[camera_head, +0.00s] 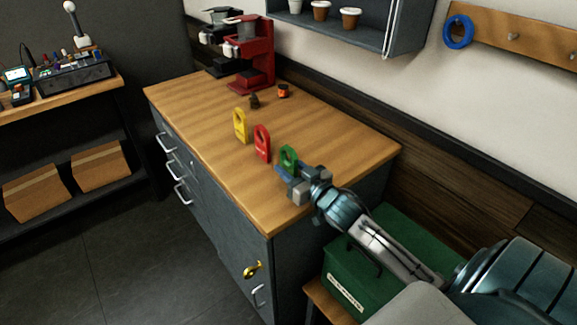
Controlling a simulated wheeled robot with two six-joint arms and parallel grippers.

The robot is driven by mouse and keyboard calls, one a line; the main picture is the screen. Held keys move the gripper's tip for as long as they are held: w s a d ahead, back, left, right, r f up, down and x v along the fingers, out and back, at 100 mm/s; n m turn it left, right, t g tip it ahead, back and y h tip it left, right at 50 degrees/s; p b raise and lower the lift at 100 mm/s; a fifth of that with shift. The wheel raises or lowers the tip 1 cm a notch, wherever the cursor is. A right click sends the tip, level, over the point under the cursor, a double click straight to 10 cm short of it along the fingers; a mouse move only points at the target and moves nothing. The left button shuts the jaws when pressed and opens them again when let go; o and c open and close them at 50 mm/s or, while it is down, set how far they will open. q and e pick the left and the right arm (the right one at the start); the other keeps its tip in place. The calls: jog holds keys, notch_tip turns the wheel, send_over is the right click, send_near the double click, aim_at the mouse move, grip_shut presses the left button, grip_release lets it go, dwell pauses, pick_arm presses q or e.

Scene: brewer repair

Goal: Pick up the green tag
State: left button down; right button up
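The green tag (288,155) stands upright on the wooden counter, at the near right end of a row with a red tag (262,143) and a yellow tag (240,125). My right gripper (284,172) is right at the green tag, on its near side, and overlaps its lower part in the view. The lower part of the green tag is hidden by the gripper. I cannot tell whether the fingers are around it or only in front of it. My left gripper is not in view.
Red and black brewers (257,55) stand at the counter's back. A small dark item (254,101) and an orange-black item (283,91) lie before them. A green toolbox (372,262) sits below my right arm. The counter's left middle (192,105) is clear.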

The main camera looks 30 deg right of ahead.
jog(key=shift+w, duration=0.3)
grip_shut()
jog(key=shift+r, duration=0.1)
